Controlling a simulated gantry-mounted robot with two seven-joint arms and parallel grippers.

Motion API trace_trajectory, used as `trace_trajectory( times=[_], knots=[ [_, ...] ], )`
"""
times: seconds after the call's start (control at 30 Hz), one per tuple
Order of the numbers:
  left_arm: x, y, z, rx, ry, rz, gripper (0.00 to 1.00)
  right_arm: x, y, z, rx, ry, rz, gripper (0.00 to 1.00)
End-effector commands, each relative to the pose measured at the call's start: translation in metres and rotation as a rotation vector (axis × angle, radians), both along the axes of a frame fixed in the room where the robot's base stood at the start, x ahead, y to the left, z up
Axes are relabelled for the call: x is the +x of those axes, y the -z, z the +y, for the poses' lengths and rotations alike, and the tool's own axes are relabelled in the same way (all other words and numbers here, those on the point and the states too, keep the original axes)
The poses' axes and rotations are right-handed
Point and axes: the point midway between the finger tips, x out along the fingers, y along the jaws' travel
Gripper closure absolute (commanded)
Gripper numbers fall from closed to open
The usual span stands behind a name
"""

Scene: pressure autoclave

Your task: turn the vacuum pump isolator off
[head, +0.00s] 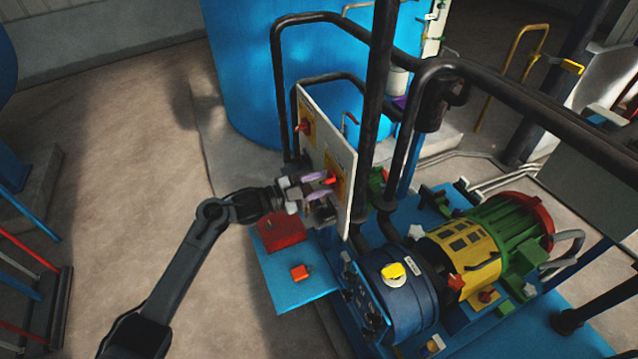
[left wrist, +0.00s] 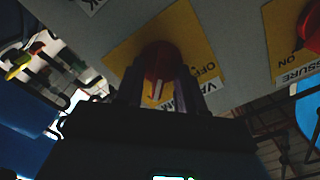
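The vacuum pump isolator is a red rotary knob (head: 330,181) on a yellow plate, mounted on a pale upright panel (head: 340,155). In the left wrist view the red knob (left wrist: 158,62) sits on a yellow plate (left wrist: 190,35) with upside-down lettering reading "OFF" and "VA", partly hidden by my fingers. My left gripper (head: 316,186) faces the panel with its purple-tipped fingers apart, one on each side of the knob. In the left wrist view the gripper (left wrist: 162,90) straddles the knob's handle; I cannot tell whether the fingers touch it. My right gripper is not in view.
A second red knob (head: 304,126) sits farther left on the panel; its plate (left wrist: 290,35) reads "PRESSURE" and "ON". Black pipes (head: 378,110) rise beside the panel. A blue tank (head: 240,70) stands behind. The pump and its green motor (head: 505,235) are at right.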

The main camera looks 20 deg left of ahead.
Motion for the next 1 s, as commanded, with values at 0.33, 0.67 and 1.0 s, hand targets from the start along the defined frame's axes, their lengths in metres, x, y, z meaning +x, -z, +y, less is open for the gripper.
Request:
trace_trajectory(
  times=[0.33,0.67,1.0],
  knots=[
    [0.000,0.000,0.000,0.000,0.000,0.000,0.80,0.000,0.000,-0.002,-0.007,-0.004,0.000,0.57],
    [0.000,0.000,0.000,-0.001,0.000,0.001,1.00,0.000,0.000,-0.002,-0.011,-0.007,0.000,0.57],
    [0.000,-0.003,0.000,-0.062,0.000,0.063,1.00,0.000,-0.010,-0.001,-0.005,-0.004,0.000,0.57]
  ],
)
